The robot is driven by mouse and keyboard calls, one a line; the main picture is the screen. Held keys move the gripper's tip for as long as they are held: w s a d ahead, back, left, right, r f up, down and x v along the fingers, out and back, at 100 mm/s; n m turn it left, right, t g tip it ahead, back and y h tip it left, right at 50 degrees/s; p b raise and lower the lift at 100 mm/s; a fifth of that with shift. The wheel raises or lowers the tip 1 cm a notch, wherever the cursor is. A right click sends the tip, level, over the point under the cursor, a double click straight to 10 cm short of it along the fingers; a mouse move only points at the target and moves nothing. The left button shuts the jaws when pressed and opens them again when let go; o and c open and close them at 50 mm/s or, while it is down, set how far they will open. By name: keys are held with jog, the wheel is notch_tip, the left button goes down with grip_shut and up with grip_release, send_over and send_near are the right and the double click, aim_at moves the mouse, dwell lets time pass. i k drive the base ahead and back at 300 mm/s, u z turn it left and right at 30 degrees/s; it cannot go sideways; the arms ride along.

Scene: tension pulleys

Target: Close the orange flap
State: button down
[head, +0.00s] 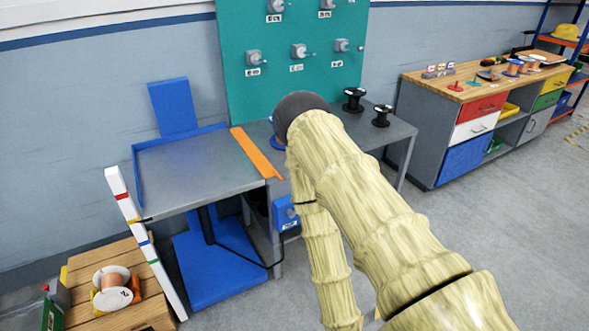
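The orange flap (256,153) is a long narrow strip along the right edge of the grey lift table top (190,170), where it meets the grey bench (395,128). It looks roughly level with both tops; I cannot tell its exact tilt. My arm, in a pale yellow sleeve, rises from the lower right, bends near the bench and runs down out of the bottom of the head view. My gripper is not in view. My arm hides part of the bench to the right of the flap.
A blue-edged lift table stands on a blue base (220,270). Black spools (354,100) stand on the bench before a green board (290,80). A white striped post (147,243) and a wooden crate (105,263) with a copper spool are at lower left. The right floor is clear.

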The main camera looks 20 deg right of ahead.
aim_at(265, 168)
jog(key=z, duration=1.95)
jog(key=i, duration=1.6)
jog(key=u, duration=1.9)
jog(key=k, duration=0.35)
jog(key=u, duration=0.25)
